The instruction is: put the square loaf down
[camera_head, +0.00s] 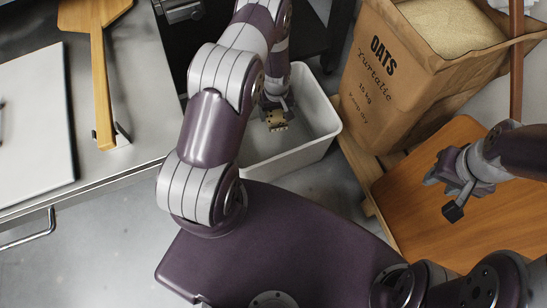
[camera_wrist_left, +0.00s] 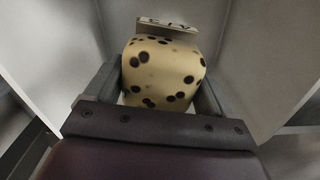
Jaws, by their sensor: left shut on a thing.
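The square loaf (camera_head: 275,123) looks like a small pale block with dark spots. My left gripper (camera_head: 275,107) is shut on it, inside the outline of the white bin (camera_head: 323,142). In the left wrist view the loaf (camera_wrist_left: 160,75) sits between the two fingers of my left gripper (camera_wrist_left: 161,95), with pale bin walls around it. I cannot tell whether the loaf touches the bin floor. My right gripper (camera_head: 446,192) is empty and appears open, above the wooden board at the right.
A flat pale piece with dark marks (camera_wrist_left: 168,27) shows just beyond the loaf. An oats sack (camera_head: 393,85) stands right of the bin. A wooden board (camera_head: 415,205) lies at the right. A steel counter (camera_head: 150,105) at the left holds a wooden paddle (camera_head: 100,70) and white board (camera_head: 35,125).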

